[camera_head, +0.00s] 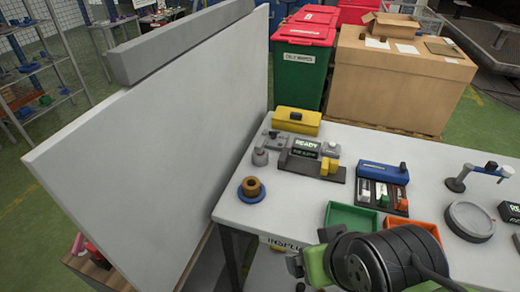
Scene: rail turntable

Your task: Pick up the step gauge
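A small yellow stepped block (328,166), which looks like the step gauge, stands on the right part of a dark fixture base (312,171) on the white table. A READY display (307,147) stands just behind it. The block is too small in the picture to make out its steps well. My arm, a black ringed joint with a green link, fills the lower right foreground, in front of the table and apart from the block. I cannot make out my gripper's fingers in this view.
A tall pale panel (170,140) rises left of the table (300,210). A yellow case (297,121), a blue case with colored blocks (383,174), a brown ring on a blue disc (251,188), green (350,217) and orange trays, and a round gauge stand (470,220) occupy the top.

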